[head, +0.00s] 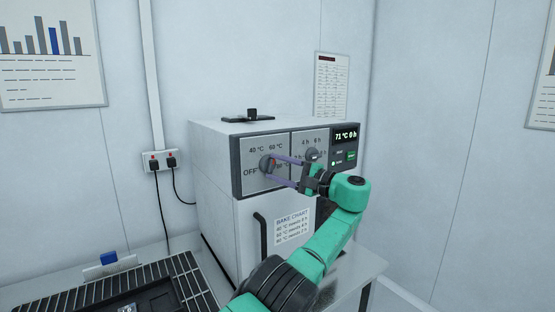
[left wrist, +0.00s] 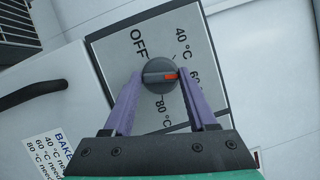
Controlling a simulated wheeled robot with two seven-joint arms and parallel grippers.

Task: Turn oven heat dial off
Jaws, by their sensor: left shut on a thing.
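The oven heat dial (head: 266,165) is a dark grey round knob on the left panel of the white oven's front. In the left wrist view the dial (left wrist: 154,83) has an orange-red pointer aimed right, roughly toward the 60 °C mark. The OFF mark (left wrist: 138,43) is at its upper left, away from the pointer. My left gripper (head: 283,171) reaches in from the right side of the dial. Its lavender fingers straddle the dial in the left wrist view (left wrist: 160,78) and are shut on it. My right gripper is not in view.
A second dial (head: 312,154) with hour marks sits just right of my fingers. The display (head: 345,135) reads 71 °C 0 h. The oven door handle (head: 262,235) and bake chart (head: 292,230) are below. A black rack (head: 195,285) stands at lower left.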

